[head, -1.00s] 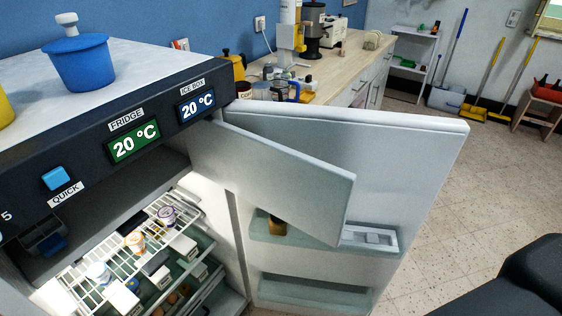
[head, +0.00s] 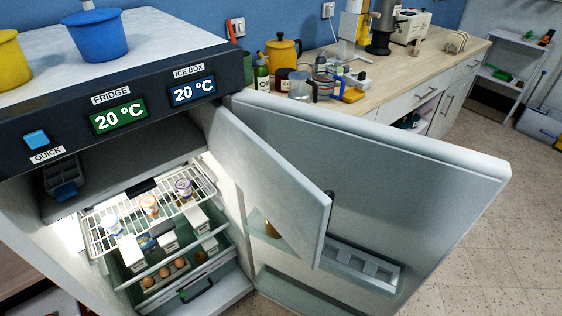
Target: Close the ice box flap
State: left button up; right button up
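The ice box flap (head: 268,178) is a pale grey panel at the upper right of the fridge opening. It stands open, swung outward in front of the open fridge door (head: 400,185). The ice box compartment (head: 130,165) is open and dark, with a small ice tray (head: 62,180) at its left. A small dark piece (head: 330,199) shows at the flap's outer edge; I cannot tell what it is. Neither of my grippers can be made out in the head view.
Below the ice box, a lit wire shelf (head: 125,220) holds several small tubs. A drawer under it holds eggs (head: 165,272). A blue pot (head: 95,35) stands on the fridge top. A counter (head: 420,75) with kitchen things is behind the door. Floor at right is clear.

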aim_at(300, 211)
jog(key=i+l, duration=0.1)
jog(key=l, duration=1.8)
jog(key=i+l, duration=0.15)
jog(key=l, duration=0.8)
jog(key=l+u, duration=0.1)
jog(key=u, duration=1.65)
